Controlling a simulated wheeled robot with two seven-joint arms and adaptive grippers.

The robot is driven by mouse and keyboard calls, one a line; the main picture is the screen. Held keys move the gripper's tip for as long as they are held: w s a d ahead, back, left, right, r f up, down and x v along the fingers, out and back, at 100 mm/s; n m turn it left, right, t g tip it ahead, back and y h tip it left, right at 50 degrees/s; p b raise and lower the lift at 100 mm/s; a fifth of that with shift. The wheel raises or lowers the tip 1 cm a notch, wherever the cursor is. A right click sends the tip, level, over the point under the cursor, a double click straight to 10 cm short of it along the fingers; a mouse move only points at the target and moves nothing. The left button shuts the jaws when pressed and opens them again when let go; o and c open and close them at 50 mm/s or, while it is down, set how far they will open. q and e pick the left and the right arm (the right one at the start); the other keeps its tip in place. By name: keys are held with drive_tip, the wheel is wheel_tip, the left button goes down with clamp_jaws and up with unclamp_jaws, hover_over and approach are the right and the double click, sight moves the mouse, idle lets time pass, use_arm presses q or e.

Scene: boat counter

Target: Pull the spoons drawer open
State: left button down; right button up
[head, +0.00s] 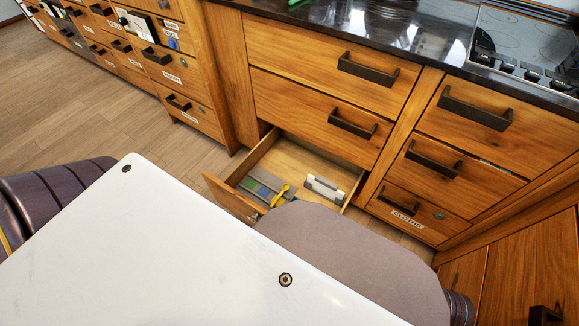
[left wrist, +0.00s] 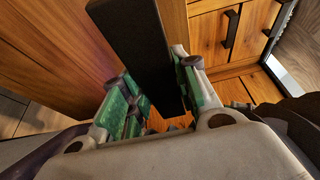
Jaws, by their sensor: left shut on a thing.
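A bottom drawer (head: 222,197) stands pulled out in the head view, below two shut drawers. Inside it lie a yellow utensil, a white item and a few coloured pieces. My own body hides its front face, so I cannot read a label there or tell whether it is the spoons drawer. In the left wrist view my left gripper (left wrist: 163,95) has its green-padded fingers on both sides of a dark bar handle (left wrist: 135,40) and is shut on it. Which drawer this handle belongs to is not clear from that close view. My right gripper is not in view.
Shut drawers with dark handles (head: 367,68) sit above the open one. More shut drawers (head: 464,120) stand to the right, the lowest with a label. A dark countertop (head: 310,20) with a hob runs above. Wooden floor (head: 90,95) is clear at the left.

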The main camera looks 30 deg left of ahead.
use_arm(q)
drive_tip(key=shift+s, duration=0.1)
drive_tip(key=c, duration=1.1)
unclamp_jaws()
drive_tip(key=shift+o, duration=0.2)
drive_tip(key=shift+s, duration=0.1)
drive_tip(key=v, duration=1.1)
drive_tip(key=shift+s+a, duration=0.25)
drive_tip(key=shift+s, duration=0.1)
